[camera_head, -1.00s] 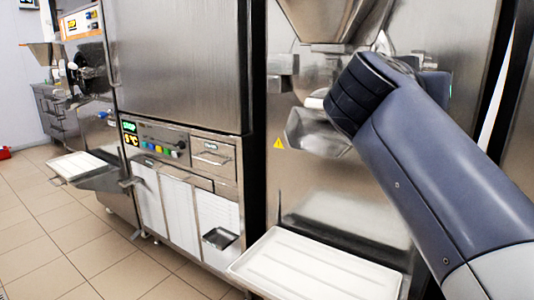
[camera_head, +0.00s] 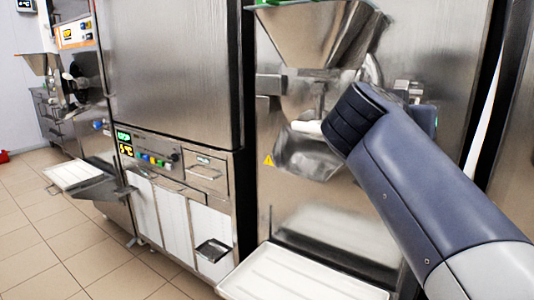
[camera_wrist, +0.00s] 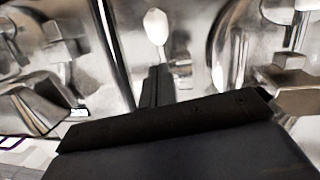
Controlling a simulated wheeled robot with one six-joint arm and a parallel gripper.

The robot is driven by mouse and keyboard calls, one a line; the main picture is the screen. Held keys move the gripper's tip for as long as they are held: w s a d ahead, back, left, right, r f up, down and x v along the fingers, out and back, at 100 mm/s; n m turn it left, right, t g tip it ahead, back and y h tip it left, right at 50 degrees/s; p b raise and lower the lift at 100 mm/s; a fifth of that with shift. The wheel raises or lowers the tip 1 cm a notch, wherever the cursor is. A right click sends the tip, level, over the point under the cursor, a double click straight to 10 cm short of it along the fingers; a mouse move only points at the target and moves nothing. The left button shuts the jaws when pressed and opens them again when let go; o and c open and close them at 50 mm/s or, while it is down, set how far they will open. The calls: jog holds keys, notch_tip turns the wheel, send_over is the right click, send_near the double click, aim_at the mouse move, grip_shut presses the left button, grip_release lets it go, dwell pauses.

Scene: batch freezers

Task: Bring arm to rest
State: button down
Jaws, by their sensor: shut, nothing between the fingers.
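My arm (camera_head: 425,185) comes in from the lower right in the head view. Its dark blue-grey link reaches up and left in front of a steel batch freezer (camera_head: 310,225). My gripper is hidden behind the arm in the head view. In the wrist view my gripper (camera_wrist: 157,86) shows as a dark body with narrow black fingers together, holding nothing. A white rounded handle end (camera_wrist: 156,26) and shiny steel machine parts are beyond the fingers. How far they are from the fingers I cannot tell.
The freezer's steel hopper (camera_head: 318,35) and spout (camera_head: 307,160) are close to my arm. A white tray (camera_head: 300,277) juts out below. Another steel machine (camera_head: 172,75) with a control panel stands left. Tiled floor (camera_head: 50,235) is open at lower left.

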notch_tip(320, 180, up, 8)
jog(key=g+y+p, duration=0.4)
jog(key=g+p, duration=0.1)
jog(key=p, duration=1.8)
jog(key=shift+f+n+g, duration=0.2)
jog(key=shift+n+g, duration=0.1)
jog(key=shift+g, duration=0.1)
jog(key=shift+w+d+p, duration=0.1)
jog(key=shift+p, duration=0.3)
jog(key=shift+y, duration=0.3)
